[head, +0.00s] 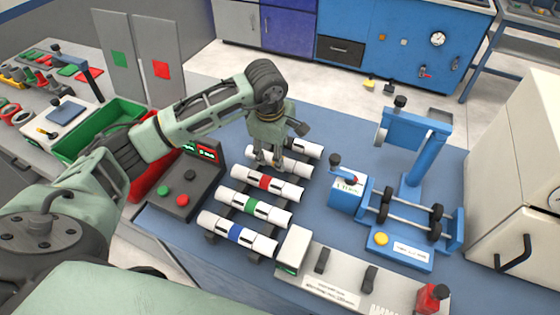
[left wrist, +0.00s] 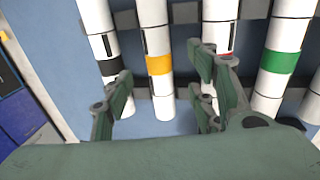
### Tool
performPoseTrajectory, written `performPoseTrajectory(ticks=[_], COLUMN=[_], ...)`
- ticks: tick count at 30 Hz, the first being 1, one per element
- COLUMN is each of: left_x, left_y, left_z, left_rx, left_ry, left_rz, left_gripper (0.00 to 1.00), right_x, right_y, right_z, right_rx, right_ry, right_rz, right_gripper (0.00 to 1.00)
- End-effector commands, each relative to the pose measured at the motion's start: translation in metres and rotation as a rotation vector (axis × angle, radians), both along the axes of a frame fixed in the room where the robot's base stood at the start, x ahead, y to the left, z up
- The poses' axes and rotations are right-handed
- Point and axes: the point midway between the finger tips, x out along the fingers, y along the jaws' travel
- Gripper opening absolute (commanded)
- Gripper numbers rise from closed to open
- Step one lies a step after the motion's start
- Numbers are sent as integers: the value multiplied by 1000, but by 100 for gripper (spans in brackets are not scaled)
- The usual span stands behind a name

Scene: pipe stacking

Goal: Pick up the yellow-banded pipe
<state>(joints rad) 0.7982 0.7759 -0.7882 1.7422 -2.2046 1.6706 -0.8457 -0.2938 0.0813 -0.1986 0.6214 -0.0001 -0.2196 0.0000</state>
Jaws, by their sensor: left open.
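The yellow-banded pipe (left wrist: 158,65) is white with a yellow ring and lies in the rack. In the left wrist view it runs between the two spread fingers of my left gripper (left wrist: 161,78). The fingers appear apart from it, with nothing held. In the head view my left gripper (head: 267,159) points down over this pipe (head: 293,165) and hides its yellow band. The black-banded pipe (left wrist: 110,66) lies left of it in the wrist view, and the red-banded pipe (left wrist: 222,40) lies right of it, partly hidden by a finger. My right gripper is not in view.
The green-banded pipe (head: 252,207) and blue-banded pipe (head: 238,234) lie nearer in the same rack. A button box (head: 185,185) stands left of the rack. A blue fixture with rollers (head: 405,215) stands right. A grey holder (head: 345,280) is at the front.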

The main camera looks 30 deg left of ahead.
Motion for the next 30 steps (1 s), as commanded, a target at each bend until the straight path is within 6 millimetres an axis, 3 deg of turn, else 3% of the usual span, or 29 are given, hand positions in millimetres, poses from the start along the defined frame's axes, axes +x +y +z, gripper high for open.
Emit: performPoseTrajectory(ticks=[10,19,30], left_x=[10,12,11], left_y=[-1,0,0], left_z=[-45,-53,-52], left_rx=[-3,-2,-2], left_ry=[3,0,0], left_rz=[-1,-1,0], left_gripper=[52,52,21], right_x=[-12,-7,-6], right_y=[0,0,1], right_z=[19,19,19], right_rx=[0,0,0], right_ry=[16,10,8], right_rz=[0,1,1], right_gripper=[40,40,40])
